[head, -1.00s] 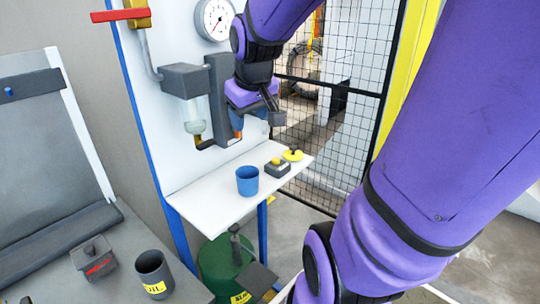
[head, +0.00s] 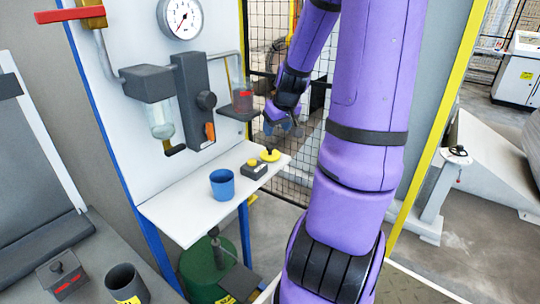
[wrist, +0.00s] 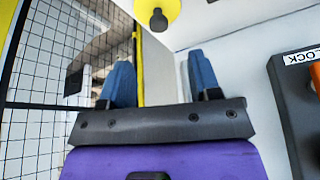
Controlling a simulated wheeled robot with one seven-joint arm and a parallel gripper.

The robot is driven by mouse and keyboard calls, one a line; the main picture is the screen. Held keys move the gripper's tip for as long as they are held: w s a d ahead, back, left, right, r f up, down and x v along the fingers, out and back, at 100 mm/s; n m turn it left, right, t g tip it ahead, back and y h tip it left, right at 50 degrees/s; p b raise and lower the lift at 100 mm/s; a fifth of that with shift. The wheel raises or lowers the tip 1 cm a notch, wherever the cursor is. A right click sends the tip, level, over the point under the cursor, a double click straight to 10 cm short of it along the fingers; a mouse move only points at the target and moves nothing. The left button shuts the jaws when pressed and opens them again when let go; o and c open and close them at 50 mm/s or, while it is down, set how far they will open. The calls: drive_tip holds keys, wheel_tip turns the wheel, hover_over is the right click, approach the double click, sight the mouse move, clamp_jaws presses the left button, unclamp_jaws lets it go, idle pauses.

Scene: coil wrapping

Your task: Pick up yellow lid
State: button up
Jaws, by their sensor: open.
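The yellow lid (head: 276,155) with a black knob lies at the far right end of the white shelf (head: 178,219), next to a small grey box. It also shows at the top edge of the wrist view (wrist: 172,10), partly cut off, with its knob toward me. My gripper (head: 283,131) is just above the lid in the head view, apart from it. In the wrist view my gripper (wrist: 158,62) has its two blue fingers spread with nothing between them. The lid is beyond the fingertips there.
A blue cup (head: 222,187) and the grey box with a yellow button (head: 254,171) stand on the shelf. The wall panel (head: 193,105) rises behind it, with a reddish container (head: 242,98) close left of my gripper. A mesh fence (head: 262,62) is behind.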

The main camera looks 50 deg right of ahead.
hover_over(270, 146)
drive_tip(key=s+a, duration=0.1)
drive_tip(key=s, duration=0.1)
drive_tip(key=f, duration=0.4)
drive_tip(key=shift+s+f, duration=0.15)
drive_tip(key=shift+s, duration=0.05)
drive_tip(key=shift+x, duration=2.95)
drive_tip(key=shift+w+d, duration=0.15)
drive_tip(key=shift+d, duration=0.05)
drive_tip(key=c, duration=1)
